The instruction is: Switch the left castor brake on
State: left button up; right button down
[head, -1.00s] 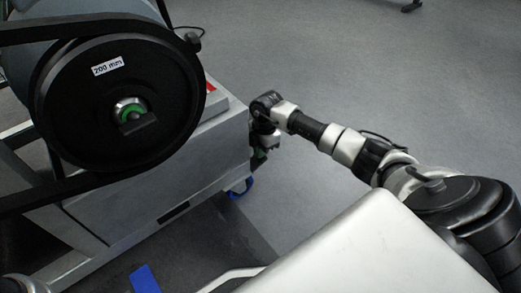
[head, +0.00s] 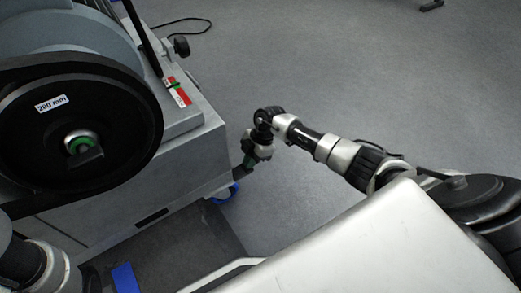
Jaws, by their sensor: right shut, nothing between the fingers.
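A blue castor part (head: 222,195) shows under the near right corner of the grey machine cabinet (head: 180,185). Most of it is hidden by the cabinet, and I cannot make out its brake lever or whether the brake is on. My right gripper (head: 246,169) hangs just right of the cabinet corner, above and right of the castor in the picture. It is shut and empty; I cannot tell whether it touches anything. Part of my left arm shows at the lower left, but its gripper is out of view.
A black wheel (head: 130,120) labelled 200 mm and a belt stand at the cabinet's left. A black knob (head: 181,46) and a red and white label (head: 179,92) are on top. A blue strip (head: 125,278) lies low in the picture.

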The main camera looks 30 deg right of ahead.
jog(key=shift+d+f+y, duration=0.15)
jog(key=shift+f+y, duration=0.4)
jog(key=shift+d+f+y, duration=0.15)
jog(key=shift+f+y, duration=0.4)
jog(key=shift+f, duration=0.1)
